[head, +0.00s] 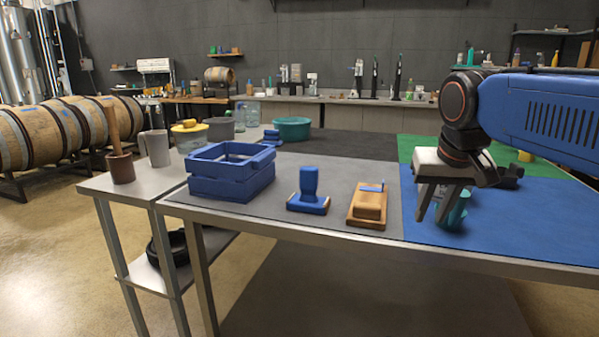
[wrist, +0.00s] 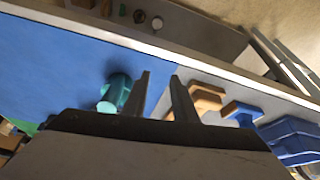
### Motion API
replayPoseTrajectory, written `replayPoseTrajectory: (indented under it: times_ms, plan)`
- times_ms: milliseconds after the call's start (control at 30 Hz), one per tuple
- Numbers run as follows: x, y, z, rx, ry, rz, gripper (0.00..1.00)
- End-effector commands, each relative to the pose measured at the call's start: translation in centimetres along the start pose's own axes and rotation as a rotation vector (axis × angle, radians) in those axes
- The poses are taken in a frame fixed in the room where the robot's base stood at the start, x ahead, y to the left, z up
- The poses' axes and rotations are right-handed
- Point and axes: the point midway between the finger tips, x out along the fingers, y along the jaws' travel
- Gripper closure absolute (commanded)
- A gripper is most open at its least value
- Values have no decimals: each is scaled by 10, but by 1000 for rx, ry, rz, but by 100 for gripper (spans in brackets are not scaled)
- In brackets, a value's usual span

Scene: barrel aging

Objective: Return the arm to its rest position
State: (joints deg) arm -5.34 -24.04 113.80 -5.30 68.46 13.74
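My gripper (head: 433,205) hangs from the blue arm at the right of the head view, fingers pointing down above the front of the table. In the wrist view its two fingers (wrist: 160,98) stand apart with nothing between them. A teal object (head: 456,212), possibly a mug, stands on the blue mat (head: 530,220) just behind and right of the fingers, partly hidden by them. In the wrist view the teal object (wrist: 115,92) lies just left of the fingers and looks apart from them.
A wooden block (head: 368,206), a blue stamp-like object (head: 309,190) and a blue crate (head: 230,174) stand left of the gripper on a grey mat. A green mat (head: 420,149) lies behind. A side table at left holds a grey pitcher (head: 155,148) and wooden mortar (head: 121,168).

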Motion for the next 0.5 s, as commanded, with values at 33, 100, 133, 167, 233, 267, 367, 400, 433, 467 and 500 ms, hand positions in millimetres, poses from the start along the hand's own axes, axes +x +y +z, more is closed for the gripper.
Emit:
replayPoseTrajectory:
  times_ms: [33,100,133,167,233,267,367,400,433,467,500]
  plan:
    - [7,6,22,-8,2,-5,74]
    - [19,11,50,-25,4,-13,74]
    - [25,13,62,-33,4,-16,74]
    - [30,16,74,-40,6,-18,74]
    - [44,21,103,-55,8,-26,74]
    - [50,22,115,-61,10,-29,74]
    - [71,28,154,-83,14,-37,74]
    - [80,30,168,-89,16,-40,74]
    - [85,31,177,-94,17,-42,74]
    - [90,32,186,-100,17,-44,74]
    - [97,33,196,-104,19,-47,74]
